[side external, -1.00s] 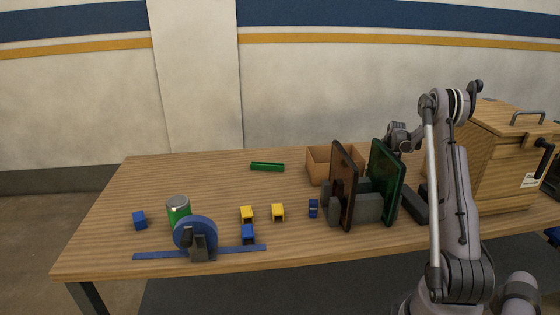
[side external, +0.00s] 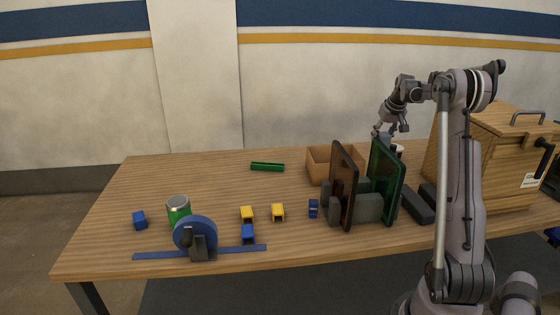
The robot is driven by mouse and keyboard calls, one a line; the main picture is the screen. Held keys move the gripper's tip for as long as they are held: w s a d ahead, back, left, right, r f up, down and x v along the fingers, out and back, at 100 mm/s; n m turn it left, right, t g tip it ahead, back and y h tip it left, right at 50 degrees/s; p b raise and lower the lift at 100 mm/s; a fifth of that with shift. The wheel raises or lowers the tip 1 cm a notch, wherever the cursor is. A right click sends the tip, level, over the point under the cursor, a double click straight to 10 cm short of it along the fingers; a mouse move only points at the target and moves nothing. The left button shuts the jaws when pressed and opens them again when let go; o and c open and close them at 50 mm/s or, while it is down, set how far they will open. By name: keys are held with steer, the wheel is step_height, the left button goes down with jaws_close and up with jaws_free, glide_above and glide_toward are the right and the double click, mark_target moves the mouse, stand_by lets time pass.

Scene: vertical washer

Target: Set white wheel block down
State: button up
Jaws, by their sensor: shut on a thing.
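My gripper (side external: 384,134) points down just above and behind the top edge of the green panel (side external: 384,185). It is shut on the white wheel block, but the fingertips and the block are largely hidden behind the panel. A small white and dark thing (side external: 398,150) shows just right of the panel's top edge; I cannot tell whether it is part of the block. How far the block is from the table (side external: 210,170) does not show.
A brown panel (side external: 344,190) stands left of the green one, with grey blocks (side external: 368,208) around them. An open box (side external: 318,160) is behind. A large wooden case (side external: 495,160) stands right.

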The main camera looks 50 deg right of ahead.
step_height(320, 180, up, 2)
steer(key=shift+w+a+r, duration=0.1)
steer(key=shift+w+r, duration=0.1)
steer(key=shift+r, duration=0.05)
steer(key=w+a+f+n+t+y, duration=0.1)
steer(key=w+a+f+n, duration=0.15)
steer(key=w+a, duration=0.8)
steer(key=w+a+f+n+y, duration=0.1)
steer(key=w+a+n, duration=0.2)
steer(key=w+a, duration=0.75)
steer(key=w+a+f+n, duration=0.1)
steer(key=w+a+f, duration=0.2)
steer(key=w+a, duration=0.3)
steer(key=w+a+f+n, duration=0.1)
steer(key=w+a+f, duration=0.3)
steer(key=a, duration=0.6)
steer(key=w+a+f+n+y, duration=0.1)
steer(key=w+a+f, duration=0.2)
steer(key=w+a, duration=0.5)
steer(key=shift+w+a+f+n, duration=0.15)
steer(key=shift+a+n, duration=0.1)
steer(key=shift+a, duration=0.2)
steer(key=shift+f, duration=1.8)
steer(key=shift+f, duration=0.15)
